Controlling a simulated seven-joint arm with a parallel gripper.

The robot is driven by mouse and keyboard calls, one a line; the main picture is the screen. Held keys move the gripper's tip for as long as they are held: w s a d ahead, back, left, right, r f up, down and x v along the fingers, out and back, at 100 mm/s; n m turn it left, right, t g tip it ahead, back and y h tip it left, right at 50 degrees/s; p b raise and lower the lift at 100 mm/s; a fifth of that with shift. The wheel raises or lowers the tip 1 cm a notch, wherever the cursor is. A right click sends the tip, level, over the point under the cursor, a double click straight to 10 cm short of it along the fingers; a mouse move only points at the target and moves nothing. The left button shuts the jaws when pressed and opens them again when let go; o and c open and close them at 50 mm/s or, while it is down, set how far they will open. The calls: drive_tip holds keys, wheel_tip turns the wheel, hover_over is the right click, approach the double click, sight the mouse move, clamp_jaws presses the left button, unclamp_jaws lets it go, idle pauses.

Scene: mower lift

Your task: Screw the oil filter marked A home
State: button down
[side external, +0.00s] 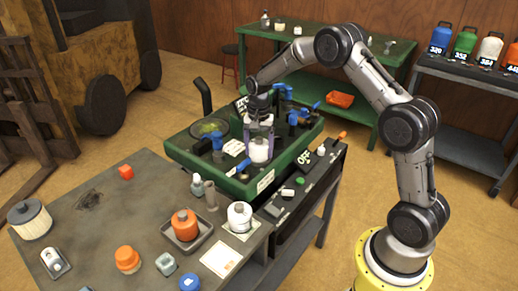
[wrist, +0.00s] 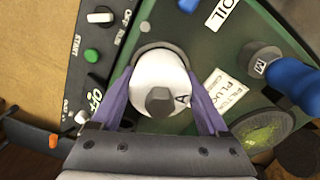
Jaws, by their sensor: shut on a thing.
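The white oil filter marked A (wrist: 160,82) sits at a round dark seat on the green mower deck, with a dark hex nut on its top. It also shows in the side external view (side external: 259,150). My gripper (wrist: 162,100) is shut on the filter, with a purple finger on each side of its body. The letter A on the filter faces the right finger. The filter's lower end and its thread are hidden, so I cannot tell how far it is screwed in.
The green deck (side external: 222,182) carries blue-handled valves (side external: 294,117) and a round sight glass (side external: 210,128) near my gripper. A switch panel (side external: 300,184) runs along its front. The grey bench (side external: 95,207) holds an orange filter (side external: 185,224) in a tray and another white filter (side external: 240,215).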

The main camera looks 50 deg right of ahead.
drive_tip(key=shift+s+a+f, duration=0.1)
drive_tip(key=shift+a+f, duration=0.1)
drive_tip(key=shift+f, duration=0.1)
